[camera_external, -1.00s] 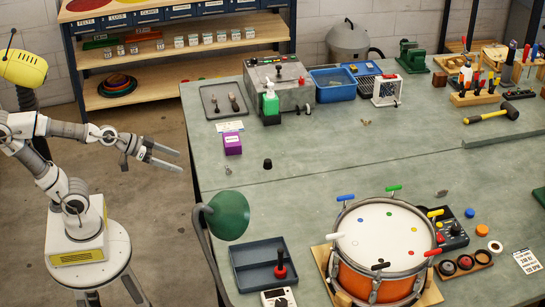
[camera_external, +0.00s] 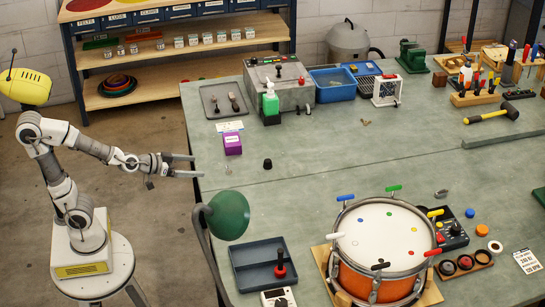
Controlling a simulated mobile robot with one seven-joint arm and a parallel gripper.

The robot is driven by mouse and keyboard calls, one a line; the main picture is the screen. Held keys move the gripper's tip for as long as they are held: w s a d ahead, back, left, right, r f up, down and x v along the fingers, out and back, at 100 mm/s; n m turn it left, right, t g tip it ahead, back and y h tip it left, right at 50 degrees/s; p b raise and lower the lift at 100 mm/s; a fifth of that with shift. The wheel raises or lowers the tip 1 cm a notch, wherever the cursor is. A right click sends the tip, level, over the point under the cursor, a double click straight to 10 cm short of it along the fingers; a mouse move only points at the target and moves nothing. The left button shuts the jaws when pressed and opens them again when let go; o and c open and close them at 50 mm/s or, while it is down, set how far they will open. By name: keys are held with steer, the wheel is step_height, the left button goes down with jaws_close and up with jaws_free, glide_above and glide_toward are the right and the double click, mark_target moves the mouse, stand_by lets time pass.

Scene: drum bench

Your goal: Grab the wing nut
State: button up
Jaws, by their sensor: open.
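I cannot tell for certain which small part is the wing nut. A small brass-coloured piece (camera_external: 365,122) lies on the bench behind its middle and may be it. A small grey metal piece (camera_external: 441,193) lies behind the drum's right side, and a tiny grey piece (camera_external: 228,170) lies near the bench's left edge; their shapes are too small to read. My gripper (camera_external: 196,166) is open and empty, its two fingers pointing right at the bench's left edge, just left of the tiny grey piece and apart from it.
The green bench (camera_external: 320,200) has free room in its middle. A purple box (camera_external: 232,144) and a black cap (camera_external: 267,164) stand near its left edge. A green lamp (camera_external: 230,215) and dark tray (camera_external: 258,262) are in front; the drum (camera_external: 375,260) stands front right.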

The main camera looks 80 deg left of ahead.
mark_target(227, 167)
steer(key=p+x, duration=0.1)
steer(key=x, duration=0.1)
steer(key=shift+w+f, duration=0.1)
steer(key=shift+w, duration=0.2)
steer(key=shift+w+a+p, duration=0.15)
steer(key=shift+w+p, duration=0.05)
steer(key=shift+p, duration=0.5)
steer(key=shift+w+a+f+p, duration=0.1)
steer(key=shift+w+a+p, duration=0.3)
steer(key=shift+p, duration=0.85)
steer(key=p, duration=0.1)
steer(key=w+p, duration=0.1)
steer(key=p, duration=0.1)
steer(key=shift+w+d+f, duration=0.15)
steer(key=shift+d+f, duration=0.1)
steer(key=shift+f, duration=0.05)
steer(key=shift+b+x, duration=0.4)
steer(key=shift+x, duration=0.8)
steer(key=shift+f+b+x, duration=0.2)
steer(key=shift+b+x, duration=0.4)
steer(key=shift+x, duration=2.6)
steer(key=shift+c, duration=0.3)
